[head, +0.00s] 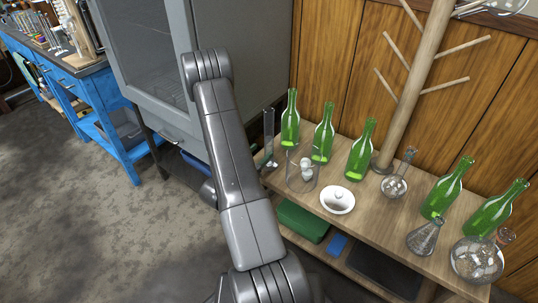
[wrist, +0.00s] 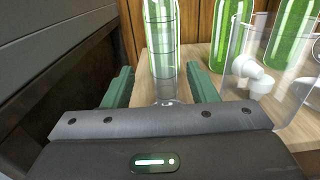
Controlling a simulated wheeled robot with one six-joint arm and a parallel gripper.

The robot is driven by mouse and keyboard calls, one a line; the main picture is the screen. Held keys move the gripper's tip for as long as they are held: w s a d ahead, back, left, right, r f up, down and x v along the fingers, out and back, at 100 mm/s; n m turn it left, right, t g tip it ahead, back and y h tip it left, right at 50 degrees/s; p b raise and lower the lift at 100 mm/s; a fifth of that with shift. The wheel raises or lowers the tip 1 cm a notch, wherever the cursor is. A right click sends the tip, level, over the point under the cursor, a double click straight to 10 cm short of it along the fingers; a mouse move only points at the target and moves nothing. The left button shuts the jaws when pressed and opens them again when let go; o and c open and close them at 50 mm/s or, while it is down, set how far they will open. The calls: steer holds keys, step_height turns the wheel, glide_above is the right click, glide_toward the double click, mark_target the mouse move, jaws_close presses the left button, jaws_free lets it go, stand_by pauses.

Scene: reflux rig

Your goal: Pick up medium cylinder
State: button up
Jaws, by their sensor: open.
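A tall clear graduated cylinder (head: 269,138) stands upright at the left end of the wooden shelf. It also shows in the wrist view (wrist: 163,62), with a green bottle seen through its glass. My gripper (wrist: 160,70) is open, its two green fingers apart on the left and right of the cylinder in the picture. The cylinder's foot is partly hidden behind the gripper body. In the head view my arm hides most of the gripper.
A clear beaker (head: 301,170) stands close right of the cylinder, with a white dish (head: 337,199) beyond it. Several green bottles (head: 323,132) line the back. Flasks (head: 425,236) stand at right. A grey cabinet (head: 240,60) is close on the left.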

mark_target(266, 149)
steer(key=x, duration=0.2)
steer(key=b+x, duration=0.1)
steer(key=x, duration=0.1)
steer(key=shift+s+d, duration=0.15)
steer(key=shift+d, duration=0.1)
steer(key=shift+w+d, duration=0.25)
steer(key=shift+w, duration=0.2)
jaws_close()
steer(key=shift+r, duration=0.1)
